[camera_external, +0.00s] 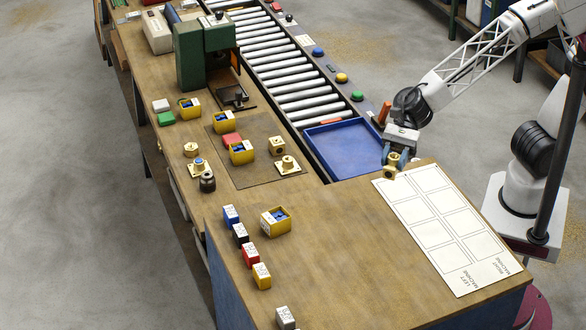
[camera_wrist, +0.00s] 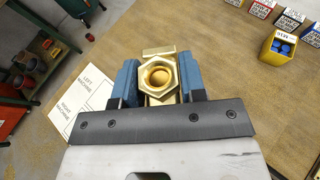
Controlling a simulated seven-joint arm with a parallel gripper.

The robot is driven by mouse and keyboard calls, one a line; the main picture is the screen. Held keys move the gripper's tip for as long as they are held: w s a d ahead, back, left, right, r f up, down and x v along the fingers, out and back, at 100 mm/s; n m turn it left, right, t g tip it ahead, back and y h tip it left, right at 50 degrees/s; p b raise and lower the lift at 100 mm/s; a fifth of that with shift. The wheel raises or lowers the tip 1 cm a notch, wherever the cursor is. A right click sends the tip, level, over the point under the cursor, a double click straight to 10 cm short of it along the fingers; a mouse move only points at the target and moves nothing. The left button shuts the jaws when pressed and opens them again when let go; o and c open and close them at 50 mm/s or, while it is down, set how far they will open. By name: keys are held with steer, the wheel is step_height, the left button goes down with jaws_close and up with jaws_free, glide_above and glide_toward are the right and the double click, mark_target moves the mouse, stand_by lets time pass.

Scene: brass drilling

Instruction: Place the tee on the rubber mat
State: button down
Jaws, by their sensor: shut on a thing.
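My gripper (camera_external: 393,160) is shut on the brass tee (camera_external: 389,172), beside the near right corner of the blue tray and by the far edge of the front bench. In the wrist view the tee (camera_wrist: 158,75) sits between the blue fingers of my gripper (camera_wrist: 158,82), its hex end with a round opening facing the camera. Part of it is hidden by the fingers. The rubber mat (camera_external: 264,174) is a dark brown rectangle on the left bench, left of and apart from my gripper. It does not show clearly in the wrist view.
On the mat are a brass fitting (camera_external: 277,146), a flanged brass piece (camera_external: 288,165), a red block (camera_external: 231,139) and a yellow bin (camera_external: 242,153). The blue tray (camera_external: 345,140) lies between mat and gripper. A green machine (camera_external: 191,55) stands behind. A white printed sheet (camera_external: 445,228) lies near.

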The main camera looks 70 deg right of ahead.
steer(key=shift+s+d+r, duration=0.2)
steer(key=shift+s+r, duration=0.05)
steer(key=shift+s, duration=0.35)
step_height(320, 180, down, 16)
steer(key=shift+f, duration=0.2)
steer(key=shift+w+a, duration=0.15)
glide_above(343, 250)
steer(key=shift+s+d+f, duration=0.25)
steer(key=shift+d+f, duration=0.1)
steer(key=shift+f, duration=0.35)
stand_by(0.6)
steer(key=shift+a, duration=0.1)
steer(key=shift+w+a, duration=0.15)
steer(key=shift+w, duration=0.05)
steer(key=shift+a+f, duration=0.1)
steer(key=shift+f, duration=1.7)
steer(key=shift+f, duration=0.1)
